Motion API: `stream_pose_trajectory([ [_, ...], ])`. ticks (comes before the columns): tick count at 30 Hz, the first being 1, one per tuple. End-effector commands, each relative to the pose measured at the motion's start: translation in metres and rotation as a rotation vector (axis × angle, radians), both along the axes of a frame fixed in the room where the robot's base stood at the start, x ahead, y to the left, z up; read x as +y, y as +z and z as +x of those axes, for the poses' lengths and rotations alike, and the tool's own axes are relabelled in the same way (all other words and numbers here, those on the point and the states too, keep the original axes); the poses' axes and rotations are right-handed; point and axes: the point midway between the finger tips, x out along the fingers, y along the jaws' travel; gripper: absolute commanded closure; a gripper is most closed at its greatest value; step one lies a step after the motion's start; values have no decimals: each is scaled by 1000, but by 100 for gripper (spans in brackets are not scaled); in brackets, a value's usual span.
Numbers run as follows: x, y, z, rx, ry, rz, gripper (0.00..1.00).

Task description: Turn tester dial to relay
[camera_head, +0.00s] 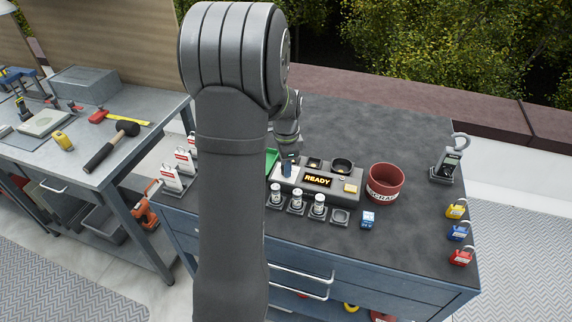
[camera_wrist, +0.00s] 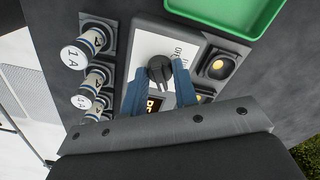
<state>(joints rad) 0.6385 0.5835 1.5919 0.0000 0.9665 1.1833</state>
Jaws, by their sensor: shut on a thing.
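The tester (camera_head: 345,196) is a grey box on the dark bench top, with an orange READY display (camera_head: 317,180). Its black dial (camera_wrist: 160,70) sits on a white panel (camera_wrist: 148,45) with small lettering, only partly legible. My gripper (camera_wrist: 160,76) is over the panel, its two blue fingers on either side of the dial and shut on it. In the head view my gripper (camera_head: 288,167) shows only in part at the tester's left end, and my arm hides much of that side. I cannot read which label the dial points to.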

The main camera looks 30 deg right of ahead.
Motion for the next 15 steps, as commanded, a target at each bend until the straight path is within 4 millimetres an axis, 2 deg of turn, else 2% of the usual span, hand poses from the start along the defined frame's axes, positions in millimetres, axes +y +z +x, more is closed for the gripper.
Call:
stream_pose_trajectory([
  [8, -1, 1, 1, -3, 0, -2, 96],
  [9, -1, 1, 1, -3, 0, -2, 70],
  [12, -1, 1, 0, -2, 0, -1, 52],
  [15, 0, 1, 0, -2, 0, -1, 52],
])
